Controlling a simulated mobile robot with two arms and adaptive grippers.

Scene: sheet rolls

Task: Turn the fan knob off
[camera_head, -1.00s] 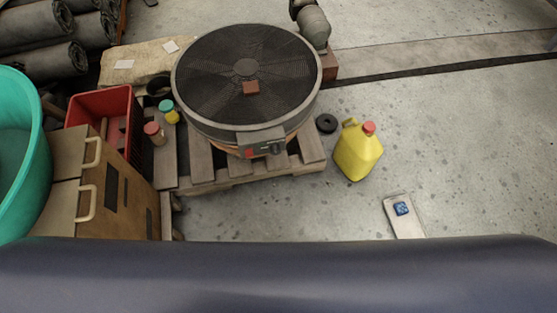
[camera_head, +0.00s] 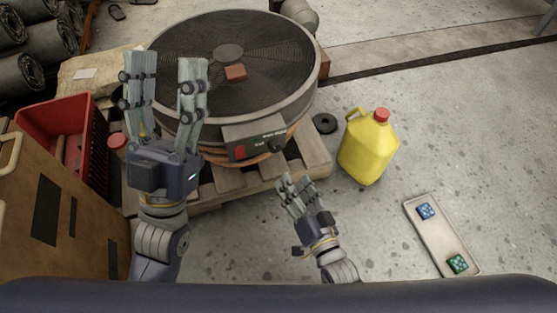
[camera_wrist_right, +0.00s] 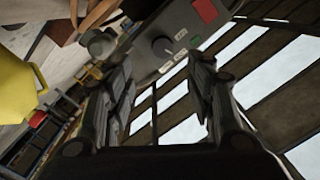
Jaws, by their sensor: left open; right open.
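The large round fan (camera_head: 285,60) lies flat on a wooden pallet. A grey control box (camera_head: 255,138) on its front rim carries a red switch (camera_head: 240,152) and a dark fan knob (camera_head: 277,144). In the right wrist view the round knob (camera_wrist_right: 162,47) shows near the top centre, with a pale pointer line and labels beside it. My right gripper (camera_head: 294,182) is open and empty, in front of and below the control box. Its spread fingers (camera_wrist_right: 162,68) frame the knob, apart from it. My left gripper (camera_head: 166,72) is open and empty, over the fan's left side.
A yellow jug (camera_head: 368,150) with a red cap stands right of the pallet (camera_head: 225,184). A tray (camera_head: 432,236) with two small blocks lies front right. A red crate (camera_head: 60,115) and a brown cabinet (camera_head: 75,205) stand left. The floor at right is mostly clear.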

